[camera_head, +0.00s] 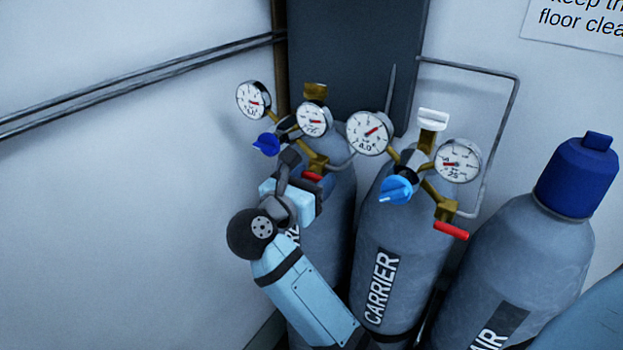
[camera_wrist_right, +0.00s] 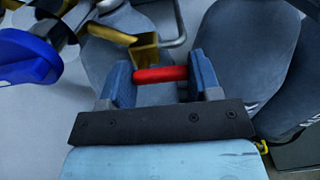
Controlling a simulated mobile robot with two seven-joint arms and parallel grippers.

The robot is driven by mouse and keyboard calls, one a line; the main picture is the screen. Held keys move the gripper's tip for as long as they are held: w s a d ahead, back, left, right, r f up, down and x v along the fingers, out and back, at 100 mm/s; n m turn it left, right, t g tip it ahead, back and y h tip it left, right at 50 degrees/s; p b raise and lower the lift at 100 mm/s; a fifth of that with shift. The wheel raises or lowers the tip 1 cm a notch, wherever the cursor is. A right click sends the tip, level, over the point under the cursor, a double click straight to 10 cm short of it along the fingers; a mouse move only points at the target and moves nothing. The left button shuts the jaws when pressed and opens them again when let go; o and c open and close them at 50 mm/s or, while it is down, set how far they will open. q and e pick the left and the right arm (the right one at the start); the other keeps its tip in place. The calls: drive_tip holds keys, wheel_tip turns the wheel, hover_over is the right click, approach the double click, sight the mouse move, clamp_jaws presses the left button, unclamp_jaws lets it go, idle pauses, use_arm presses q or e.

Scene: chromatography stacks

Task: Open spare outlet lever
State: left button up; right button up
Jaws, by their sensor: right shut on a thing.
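The spare cylinder (camera_head: 330,230) is the left grey bottle, its label mostly hidden by my arm. Its red outlet lever (camera_head: 312,176) sits by the brass outlet under the regulator. My right gripper (camera_head: 312,186) is at that lever and shut on it. In the right wrist view the red lever (camera_wrist_right: 160,74) lies crosswise between the two blue-grey fingers of the gripper (camera_wrist_right: 162,82), just below the brass outlet block (camera_wrist_right: 145,50). The regulator's dark blue knob (camera_head: 266,144) is up and left of the gripper. My left gripper is not in view.
The CARRIER cylinder (camera_head: 385,270) stands close on the right, with a light blue knob (camera_head: 397,190) and its own red lever (camera_head: 451,230). A blue-capped AIR cylinder (camera_head: 520,260) stands further right. Pipes run along the wall. The left wall side is clear.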

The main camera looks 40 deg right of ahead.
drive_tip(key=o, duration=0.9)
drive_tip(key=shift+d, duration=0.1)
